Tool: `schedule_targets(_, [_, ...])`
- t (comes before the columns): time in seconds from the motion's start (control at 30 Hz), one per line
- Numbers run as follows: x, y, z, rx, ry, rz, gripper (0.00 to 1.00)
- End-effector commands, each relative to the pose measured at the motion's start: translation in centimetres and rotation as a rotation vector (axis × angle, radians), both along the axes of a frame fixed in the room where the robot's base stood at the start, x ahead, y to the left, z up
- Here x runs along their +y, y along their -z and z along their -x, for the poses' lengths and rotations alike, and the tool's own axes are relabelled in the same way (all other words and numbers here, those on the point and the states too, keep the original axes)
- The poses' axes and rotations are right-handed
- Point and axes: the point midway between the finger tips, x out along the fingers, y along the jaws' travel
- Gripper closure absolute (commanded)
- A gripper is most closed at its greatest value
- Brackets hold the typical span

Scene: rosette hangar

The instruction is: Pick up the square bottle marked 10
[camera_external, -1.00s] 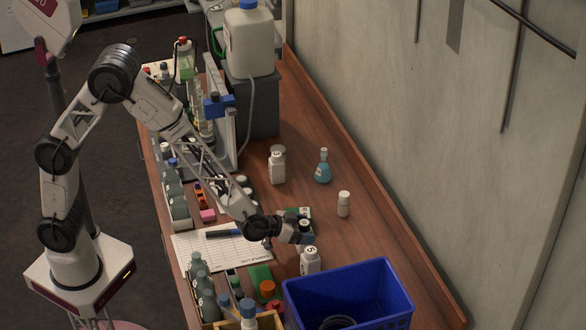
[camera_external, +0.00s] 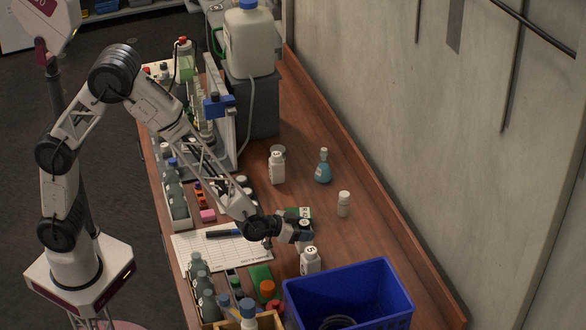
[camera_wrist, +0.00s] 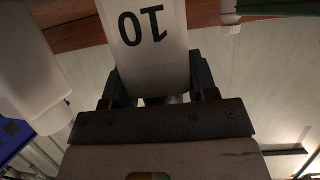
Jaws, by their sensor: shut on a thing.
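The square bottle marked 10 (camera_wrist: 150,45) is pale, with a black 10 that reads upside down in the wrist view. My gripper (camera_wrist: 155,88) is shut on it, one finger on each side. In the external view my gripper (camera_external: 296,232) is low over the bench, and the held bottle is mostly hidden by it. I cannot tell whether the bottle touches the bench. The white bottle marked 5 (camera_external: 310,261) stands just in front of my gripper. Another pale bottle (camera_wrist: 35,75) shows at left in the wrist view.
A blue bin (camera_external: 345,292) stands at the bench's front right. A white bottle marked 3 (camera_external: 277,168), a blue flask (camera_external: 323,167) and a small white bottle (camera_external: 344,204) stand farther back. A paper sheet (camera_external: 220,252) lies left of my gripper. The bench's right side is mostly clear.

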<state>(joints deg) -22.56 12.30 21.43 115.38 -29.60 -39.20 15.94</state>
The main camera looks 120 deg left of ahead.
Motion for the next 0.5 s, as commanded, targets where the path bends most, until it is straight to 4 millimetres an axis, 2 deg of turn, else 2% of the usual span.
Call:
schedule_targets(0.27, [0.0,-1.0,0.0,-0.002,0.000,-0.001,0.76])
schedule_targets(0.5, [0.0,-3.6,0.0,-0.003,0.001,-0.001,0.76])
